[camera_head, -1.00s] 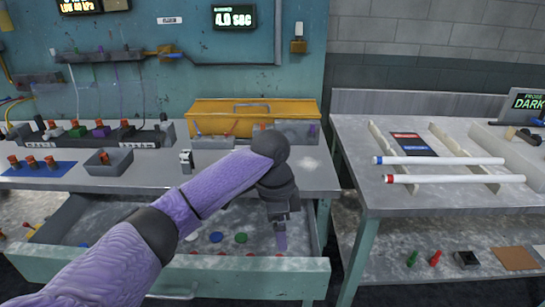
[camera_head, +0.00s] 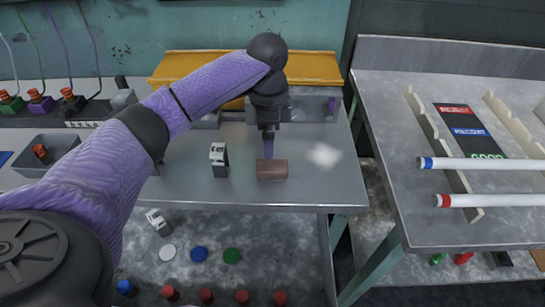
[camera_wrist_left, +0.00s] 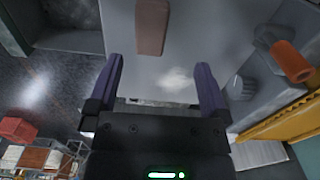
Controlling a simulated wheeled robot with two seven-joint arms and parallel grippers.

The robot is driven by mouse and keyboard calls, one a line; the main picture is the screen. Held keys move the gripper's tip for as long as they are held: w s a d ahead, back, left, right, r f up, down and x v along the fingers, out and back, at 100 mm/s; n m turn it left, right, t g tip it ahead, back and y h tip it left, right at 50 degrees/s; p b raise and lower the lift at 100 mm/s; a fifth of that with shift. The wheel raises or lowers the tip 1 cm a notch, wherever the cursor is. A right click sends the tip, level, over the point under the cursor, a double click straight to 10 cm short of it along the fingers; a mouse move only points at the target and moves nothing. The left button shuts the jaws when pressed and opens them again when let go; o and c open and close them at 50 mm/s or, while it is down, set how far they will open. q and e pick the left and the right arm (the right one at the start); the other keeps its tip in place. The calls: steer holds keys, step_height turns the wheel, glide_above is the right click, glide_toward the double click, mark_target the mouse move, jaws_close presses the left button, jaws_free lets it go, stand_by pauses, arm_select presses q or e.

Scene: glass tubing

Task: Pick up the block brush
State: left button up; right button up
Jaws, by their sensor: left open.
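The block brush looks like a small brown block (camera_head: 272,171) lying on the grey bench top near its front edge, left of a white powdery patch (camera_head: 323,155). My left gripper (camera_head: 268,147) points down just behind and above the block in the head view. In the left wrist view my gripper (camera_wrist_left: 157,72) is open with its two purple fingers apart and nothing between them. The block (camera_wrist_left: 152,27) shows beyond the fingertips, between their lines. Whether a finger touches it cannot be told from the head view. My right gripper is not in view.
A small white-and-black device (camera_head: 219,159) stands left of the block. A yellow case (camera_head: 190,66) and a grey bin (camera_head: 305,105) are behind. A second table (camera_head: 400,190) with tubes is at right.

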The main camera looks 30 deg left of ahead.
mark_target(272, 164)
arm_select(q)
steer(key=f+b, duration=0.1)
steer(key=f, duration=0.1)
steer(key=f+b, duration=0.1)
steer(key=f, duration=0.2)
steer(key=d+f+b, duration=0.1)
steer(key=f, duration=0.2)
steer(key=shift+s+d+f, duration=0.1)
steer(key=shift+s+f, duration=0.05)
steer(key=shift+s, duration=0.15)
steer(key=shift+f+b, duration=0.25)
steer(key=shift+b, duration=0.05)
steer(key=shift+r, duration=0.15)
steer(key=shift+c, duration=0.3)
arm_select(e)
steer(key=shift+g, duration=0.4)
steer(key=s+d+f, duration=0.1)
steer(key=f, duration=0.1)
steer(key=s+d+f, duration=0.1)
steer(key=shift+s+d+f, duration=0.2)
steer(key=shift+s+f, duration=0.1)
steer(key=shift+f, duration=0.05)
arm_select(q)
jaws_close()
steer(key=shift+r, duration=0.1)
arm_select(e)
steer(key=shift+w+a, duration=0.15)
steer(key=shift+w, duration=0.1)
